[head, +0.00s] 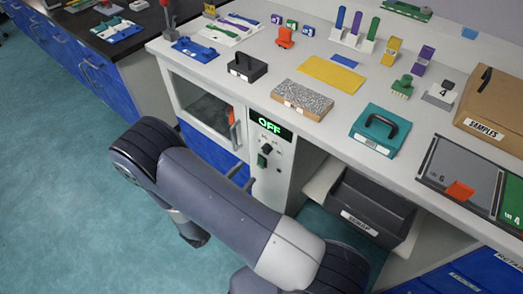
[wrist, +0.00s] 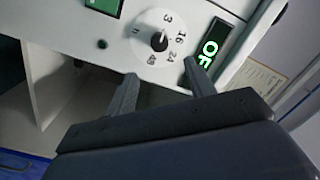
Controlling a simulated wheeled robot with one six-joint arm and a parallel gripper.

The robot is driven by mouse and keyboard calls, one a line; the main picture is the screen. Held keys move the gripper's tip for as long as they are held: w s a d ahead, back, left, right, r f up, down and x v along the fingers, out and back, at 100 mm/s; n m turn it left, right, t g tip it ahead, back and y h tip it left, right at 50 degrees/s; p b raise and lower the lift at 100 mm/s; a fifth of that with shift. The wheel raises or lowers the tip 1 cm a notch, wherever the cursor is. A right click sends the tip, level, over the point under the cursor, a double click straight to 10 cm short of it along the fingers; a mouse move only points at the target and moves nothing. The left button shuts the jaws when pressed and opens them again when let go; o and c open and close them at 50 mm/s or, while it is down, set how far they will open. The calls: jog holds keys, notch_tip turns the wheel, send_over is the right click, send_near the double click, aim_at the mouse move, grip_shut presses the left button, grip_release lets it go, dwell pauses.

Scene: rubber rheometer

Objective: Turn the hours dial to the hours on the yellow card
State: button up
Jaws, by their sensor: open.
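The hours dial (wrist: 158,42) is a dark knob on a round white plate with printed numbers, including 3, 16 and 24. A light mark on the knob faces the upper right, roughly between 3 and 16; the exact setting is unclear. In the head view the dial (head: 267,149) sits below the green OFF display (head: 270,126). My gripper (wrist: 161,70) is open and empty, its fingertips apart just below the knob in the wrist view. A flat yellow sheet (head: 331,74) lies on the counter; no writing on it is readable.
A dark bin (head: 368,205) stands on the shelf right of the panel. The counter above holds many objects.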

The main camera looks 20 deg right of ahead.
aim_at(265, 152)
jog(key=x, duration=1)
jog(key=shift+w+d, duration=0.15)
jog(key=shift+d, duration=0.05)
jog(key=shift+c, duration=0.2)
jog(key=c, duration=0.9)
